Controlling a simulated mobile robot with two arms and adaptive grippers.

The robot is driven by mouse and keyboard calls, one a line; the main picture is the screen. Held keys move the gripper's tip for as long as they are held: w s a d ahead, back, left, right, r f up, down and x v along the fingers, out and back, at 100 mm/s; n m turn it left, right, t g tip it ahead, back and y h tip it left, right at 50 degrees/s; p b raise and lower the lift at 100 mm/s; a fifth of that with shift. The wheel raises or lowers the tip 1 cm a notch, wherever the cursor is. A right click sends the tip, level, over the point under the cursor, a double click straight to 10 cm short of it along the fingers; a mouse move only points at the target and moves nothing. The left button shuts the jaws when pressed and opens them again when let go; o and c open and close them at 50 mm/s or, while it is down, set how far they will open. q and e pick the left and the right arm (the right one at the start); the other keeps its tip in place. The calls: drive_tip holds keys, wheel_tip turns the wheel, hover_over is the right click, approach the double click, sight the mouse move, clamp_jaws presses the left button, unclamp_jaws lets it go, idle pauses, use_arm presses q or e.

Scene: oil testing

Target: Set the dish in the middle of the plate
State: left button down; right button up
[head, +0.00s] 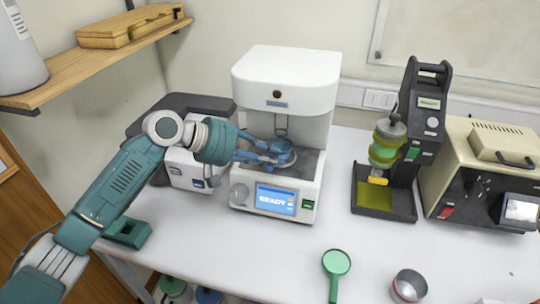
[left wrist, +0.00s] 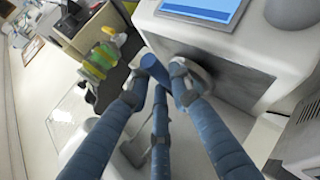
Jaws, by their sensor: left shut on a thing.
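My left gripper (head: 272,152) reaches in from the left into the open bay of the white READY machine (head: 285,75). In the left wrist view the closed fingers (left wrist: 167,78) meet at this pale, rounded dish edge (left wrist: 198,75). The plate is largely hidden behind the fingers, and I cannot tell whether the dish touches it or is centred on it. My right gripper is not in view.
The bay's side wall (head: 320,130) and top hood are close to the gripper. A black tester (head: 425,110) and a beige box (head: 480,150) stand to the right. A green magnifier (head: 336,262) and a metal cup (head: 409,285) lie in front. The middle of the table is clear.

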use_arm(q)
drive_tip(key=c, duration=1.6)
unclamp_jaws()
drive_tip(key=shift+d+f, duration=0.1)
drive_tip(key=shift+f, duration=0.05)
drive_tip(key=shift+o, duration=0.2)
drive_tip(key=shift+r, duration=0.2)
drive_tip(key=shift+a+r, duration=0.1)
drive_tip(key=shift+a, duration=0.25)
drive_tip(key=b+v, duration=0.3)
drive_tip(key=v, duration=0.8)
drive_tip(key=shift+r, duration=0.2)
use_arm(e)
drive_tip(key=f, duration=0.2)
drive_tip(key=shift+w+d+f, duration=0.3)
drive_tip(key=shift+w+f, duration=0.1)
use_arm(q)
drive_tip(key=shift+s, duration=0.1)
